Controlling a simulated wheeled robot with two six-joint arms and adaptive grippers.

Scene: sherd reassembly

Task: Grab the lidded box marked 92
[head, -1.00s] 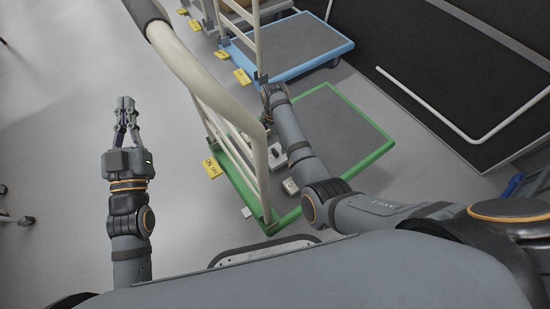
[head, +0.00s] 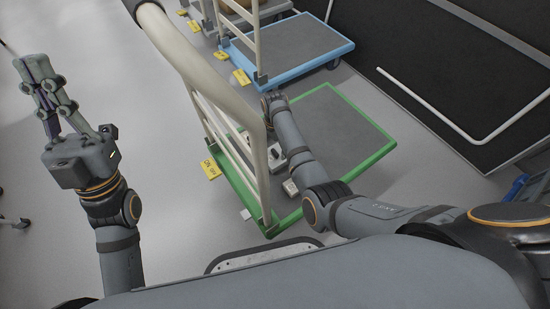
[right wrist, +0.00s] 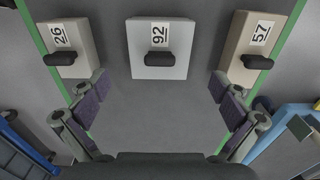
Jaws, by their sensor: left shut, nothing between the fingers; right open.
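The lidded box marked 92 (right wrist: 160,45) is light grey with a dark handle on its front. It sits in the upper middle of the right wrist view, between two similar boxes. My right gripper (right wrist: 158,90) is open and empty, its fingers spread to either side below box 92, not touching it. In the head view my right forearm hides that gripper and part of the boxes. My left gripper (head: 33,70) is shut and empty, held up over the floor at the far left.
Box 26 (right wrist: 70,40) stands left of box 92 and box 57 (right wrist: 254,38) right of it. They are on a green-edged cart (head: 345,125) with a cream push handle (head: 200,65) near my right arm. A blue cart (head: 300,45) stands behind.

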